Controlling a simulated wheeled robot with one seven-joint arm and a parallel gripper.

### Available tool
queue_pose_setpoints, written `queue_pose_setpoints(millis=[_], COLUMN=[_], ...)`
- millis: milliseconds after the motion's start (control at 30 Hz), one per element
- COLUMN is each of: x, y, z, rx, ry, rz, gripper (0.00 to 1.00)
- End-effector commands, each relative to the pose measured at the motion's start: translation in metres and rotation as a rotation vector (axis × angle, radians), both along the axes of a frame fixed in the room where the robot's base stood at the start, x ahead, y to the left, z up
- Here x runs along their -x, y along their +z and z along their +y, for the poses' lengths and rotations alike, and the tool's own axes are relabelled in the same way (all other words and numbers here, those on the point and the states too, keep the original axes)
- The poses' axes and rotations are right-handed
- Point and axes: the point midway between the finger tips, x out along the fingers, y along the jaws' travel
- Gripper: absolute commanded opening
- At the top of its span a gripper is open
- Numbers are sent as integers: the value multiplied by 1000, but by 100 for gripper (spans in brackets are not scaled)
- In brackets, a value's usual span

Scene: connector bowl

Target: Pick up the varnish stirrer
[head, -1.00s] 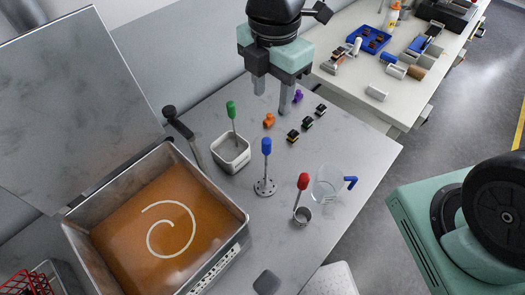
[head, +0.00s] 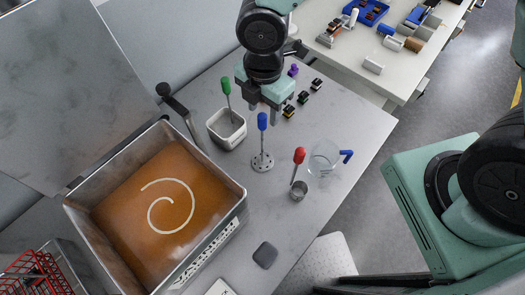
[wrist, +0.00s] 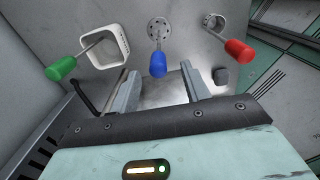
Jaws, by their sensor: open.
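Three upright tools with coloured handles stand on the grey worktop; I cannot tell by sight which is the varnish stirrer. The green-handled one (head: 226,86) leans in a white square pot (head: 227,130). The blue-handled one (head: 262,121) stands in a round perforated metal holder (head: 262,162). The red-handled one (head: 299,155) leans in a small metal cup (head: 298,191). My gripper (head: 264,107) is open and empty, just behind the blue handle. In the wrist view, the blue handle (wrist: 158,65) appears between my open fingers (wrist: 161,74), with green (wrist: 61,68) and red (wrist: 238,50) handles either side.
A clear beaker with a blue handle (head: 346,156) stands right of the red tool. A large metal tray of orange-brown liquid (head: 130,235) is at left. Small coloured connectors (head: 303,97) lie behind. A dark square block (head: 265,255) is at the front.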

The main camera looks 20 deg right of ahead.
Motion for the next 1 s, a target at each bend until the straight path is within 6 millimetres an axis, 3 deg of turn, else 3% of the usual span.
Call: queue_pose_setpoints(millis=[300,567,733,1000], x=[-1,-2,-2,-2], y=[-39,-41,-41,-40], z=[2,2,2,2], rx=[1,1,1,0], ry=[2,0,0,0], rz=[2,1,1,0], gripper=[47,47,2,0])
